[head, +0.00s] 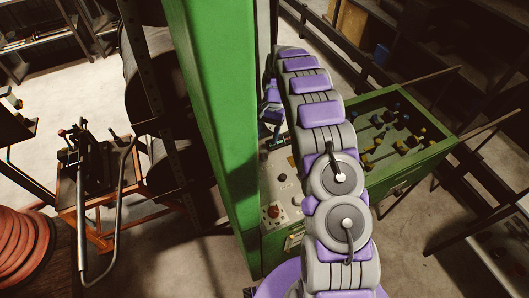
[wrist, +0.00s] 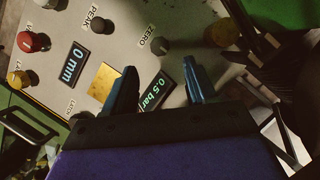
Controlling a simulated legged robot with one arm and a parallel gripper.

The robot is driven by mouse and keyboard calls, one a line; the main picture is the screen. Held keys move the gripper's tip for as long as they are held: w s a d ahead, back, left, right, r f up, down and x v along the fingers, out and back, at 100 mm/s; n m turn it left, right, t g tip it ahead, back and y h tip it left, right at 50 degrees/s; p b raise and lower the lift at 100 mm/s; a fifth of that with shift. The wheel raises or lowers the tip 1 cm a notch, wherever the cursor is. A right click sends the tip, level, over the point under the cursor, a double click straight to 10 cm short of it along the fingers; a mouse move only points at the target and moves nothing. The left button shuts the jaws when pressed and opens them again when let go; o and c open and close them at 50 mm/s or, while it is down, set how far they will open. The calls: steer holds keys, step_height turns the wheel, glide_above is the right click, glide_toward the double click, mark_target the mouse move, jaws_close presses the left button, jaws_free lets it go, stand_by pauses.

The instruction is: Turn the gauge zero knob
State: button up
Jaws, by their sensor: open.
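The control panel (wrist: 60,88) fills the upper wrist view. A small dark knob (wrist: 160,46) sits beside the printed ZERO label (wrist: 144,36). My gripper (wrist: 160,66) is open and empty. Its two blue fingers straddle the line toward the ZERO knob, with the tips below it in the picture and apart from it. A display reading 0.5 bar (wrist: 157,90) shows between the fingers. In the head view my gripper (head: 271,118) is partly hidden behind my arm, above the panel (head: 284,178); the ZERO knob cannot be made out there.
In the wrist view, a PEAK knob (wrist: 103,25), a 0 nm display (wrist: 74,60), a red knob (wrist: 33,42), a yellow knob (wrist: 18,78) and a larger dark knob (wrist: 222,33) surround it. A green column (head: 217,110) stands left of my arm; a green bin of fittings (head: 400,135) is right.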

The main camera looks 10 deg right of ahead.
mark_target(264, 154)
steer(key=x, duration=0.8)
steer(key=shift+d, duration=0.15)
steer(key=shift+c, duration=0.5)
steer(key=c, duration=0.9)
steer(key=shift+c, duration=0.2)
steer(key=shift+w+n, duration=0.1)
steer(key=shift+n, duration=0.2)
steer(key=shift+a+r+n+g+h, duration=0.15)
steer(key=shift+n+h, duration=0.35)
steer(key=shift+n, duration=0.75)
steer(key=shift+a+f+n+g+h, duration=0.15)
steer(key=shift+n+h, duration=0.35)
steer(key=shift+n, duration=0.75)
steer(key=shift+w+r, duration=0.1)
